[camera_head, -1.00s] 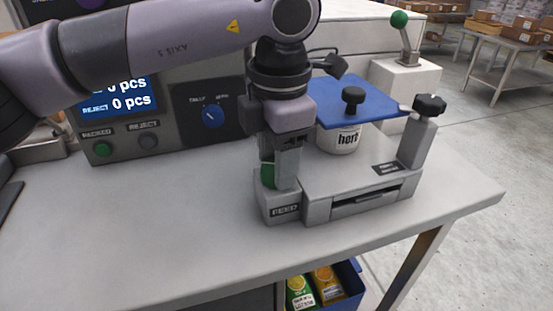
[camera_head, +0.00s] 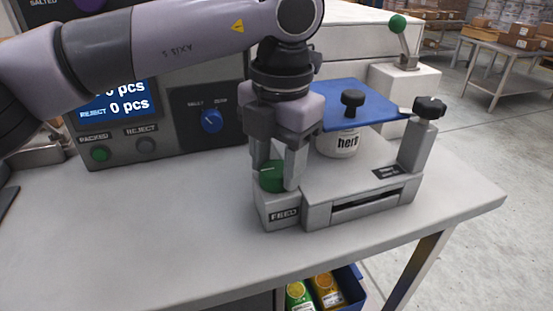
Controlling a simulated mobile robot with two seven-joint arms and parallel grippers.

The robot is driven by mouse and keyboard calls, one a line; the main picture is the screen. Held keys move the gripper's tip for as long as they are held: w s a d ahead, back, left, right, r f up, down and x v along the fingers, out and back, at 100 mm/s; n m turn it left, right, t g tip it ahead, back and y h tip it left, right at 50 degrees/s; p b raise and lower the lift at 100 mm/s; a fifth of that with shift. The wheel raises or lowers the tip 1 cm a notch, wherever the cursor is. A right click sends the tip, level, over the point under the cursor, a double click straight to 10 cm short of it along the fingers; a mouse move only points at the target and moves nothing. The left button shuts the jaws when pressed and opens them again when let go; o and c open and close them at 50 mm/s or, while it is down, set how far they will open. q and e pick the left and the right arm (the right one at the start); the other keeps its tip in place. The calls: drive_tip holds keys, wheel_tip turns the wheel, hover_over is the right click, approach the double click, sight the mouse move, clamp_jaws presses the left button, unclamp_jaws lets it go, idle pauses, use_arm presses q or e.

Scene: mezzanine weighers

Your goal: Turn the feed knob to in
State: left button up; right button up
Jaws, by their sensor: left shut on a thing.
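The feed knob (camera_head: 271,180) is green and sits on top of a small grey block labelled FEED (camera_head: 283,214), at the left end of a grey fixture on the bench. My left gripper (camera_head: 278,178) comes down from above with one finger on each side of the knob. It is shut on the knob, and its fingers hide part of it. I cannot read any in or out marking on the block. My right gripper is not in view.
A blue plate (camera_head: 357,101) with a black knob lies over a white jar (camera_head: 338,143) right of my gripper. A black clamp knob (camera_head: 430,107) tops a post. A control panel (camera_head: 170,130) stands behind. The bench's front left is clear.

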sight(279, 170)
use_arm(q)
drive_tip(key=shift+r, duration=0.1)
drive_tip(key=o, duration=1)
drive_tip(key=shift+o, duration=0.2)
drive_tip(key=shift+s+d+r+p, duration=0.1)
drive_tip(key=shift+r+p, duration=0.2)
drive_tip(key=shift+r, duration=1.5)
drive_tip(key=shift+d+r+p, duration=0.1)
drive_tip(key=shift+r+p, duration=0.15)
drive_tip(key=shift+r, duration=1.5)
